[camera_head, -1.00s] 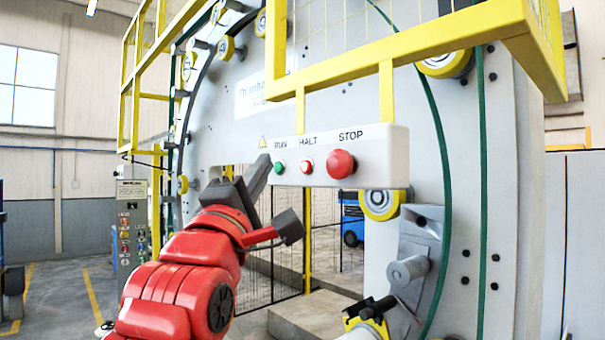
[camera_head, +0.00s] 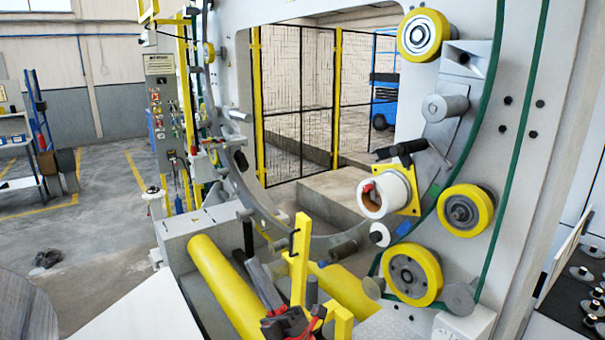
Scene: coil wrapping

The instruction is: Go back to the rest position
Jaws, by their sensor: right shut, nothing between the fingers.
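My right gripper (camera_head: 262,284) shows at the bottom middle of the head view. Its grey fingers point up and to the left from a red and black body at the lower edge. The fingers are shut with nothing between them. It appears close to the yellow rollers (camera_head: 222,278) and a yellow upright bracket (camera_head: 299,262), which partly crowd it in the picture. I cannot tell whether it touches them. My left gripper is not in view.
The wrapping machine's pale ring frame (camera_head: 470,120) fills the right side, with yellow wheels (camera_head: 467,212) and a white tape roll (camera_head: 385,192). A control cabinet (camera_head: 165,110) stands behind at the left. Open floor (camera_head: 110,220) lies further left. A dark tray (camera_head: 575,290) is at the right edge.

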